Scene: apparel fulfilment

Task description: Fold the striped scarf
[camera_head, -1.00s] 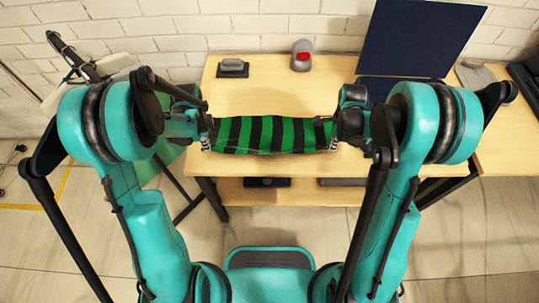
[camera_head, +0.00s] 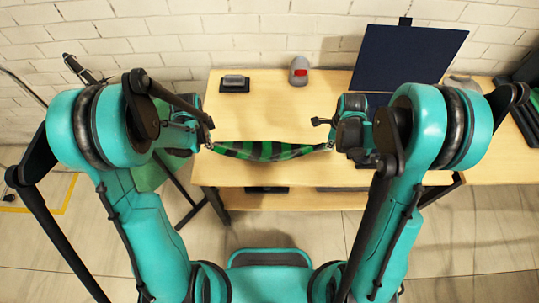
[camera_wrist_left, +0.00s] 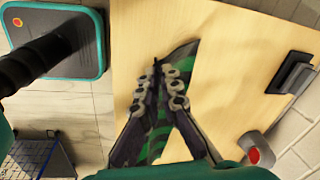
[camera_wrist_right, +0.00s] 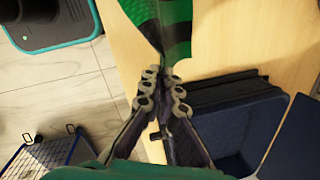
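The green-and-black striped scarf (camera_head: 265,151) spans between my two grippers, near the front edge of the table. It looks like a narrow, slightly sagging band; whether its middle touches the table I cannot tell. My left gripper (camera_head: 209,146) is shut on its left end; in the left wrist view the fingers (camera_wrist_left: 160,72) pinch the green cloth (camera_wrist_left: 182,53). My right gripper (camera_head: 329,146) is shut on its right end; in the right wrist view the fingers (camera_wrist_right: 163,82) close at the narrowed end of the scarf (camera_wrist_right: 174,25). My fingers hide the held ends.
The wooden table (camera_head: 270,105) is bare behind the scarf. A dark stapler-like object (camera_head: 235,84) and a grey device with a red spot (camera_head: 299,71) stand at the back. An open dark blue box (camera_wrist_right: 235,125) sits beside my right gripper, its lid (camera_head: 408,55) raised.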

